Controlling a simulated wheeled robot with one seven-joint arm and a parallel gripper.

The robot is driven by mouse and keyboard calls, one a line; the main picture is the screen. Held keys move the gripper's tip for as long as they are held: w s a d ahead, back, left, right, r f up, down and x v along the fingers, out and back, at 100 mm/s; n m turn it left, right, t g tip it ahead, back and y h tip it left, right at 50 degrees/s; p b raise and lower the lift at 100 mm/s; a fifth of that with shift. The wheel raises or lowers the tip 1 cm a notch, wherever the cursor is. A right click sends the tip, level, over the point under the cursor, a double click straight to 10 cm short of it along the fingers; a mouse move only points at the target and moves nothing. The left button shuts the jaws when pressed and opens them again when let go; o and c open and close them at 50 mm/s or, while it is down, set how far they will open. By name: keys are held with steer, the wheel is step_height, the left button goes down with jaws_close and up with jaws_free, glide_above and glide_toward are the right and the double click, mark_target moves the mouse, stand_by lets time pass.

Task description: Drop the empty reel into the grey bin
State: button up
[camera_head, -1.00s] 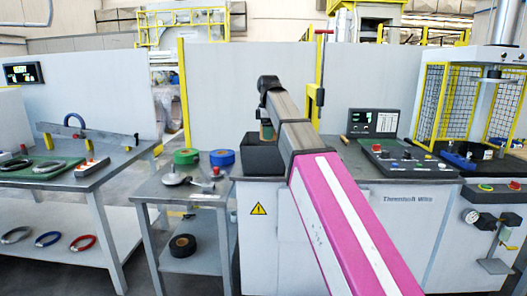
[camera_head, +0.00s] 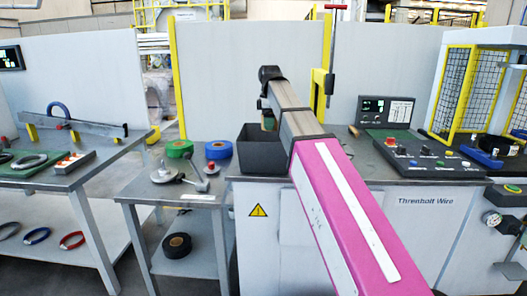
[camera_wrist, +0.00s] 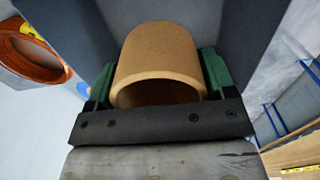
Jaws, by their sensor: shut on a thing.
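The empty reel is a tan cardboard tube (camera_wrist: 160,55), seen close in the wrist view between two green finger pads. My gripper (camera_wrist: 158,82) is shut on it. The grey bin (camera_head: 262,159) is a dark open box on the left end of the machine bench. The reel is at or just above its opening; its exact height is unclear. In the wrist view dark grey bin walls (camera_wrist: 242,28) show on both sides of the reel.
A small table (camera_head: 165,190) left of the bin holds a green roll (camera_head: 180,149), a blue roll (camera_head: 218,150) and metal parts. A control panel (camera_head: 425,147) is on the bench to the right. An orange-brown ring (camera_wrist: 30,52) shows at the wrist view's left.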

step_height(320, 180, down, 3)
steer(key=shift+f, duration=0.1)
stand_by(0.3)
steer(key=o, duration=1)
step_height(320, 180, up, 11)
steer(key=shift+f, duration=0.15)
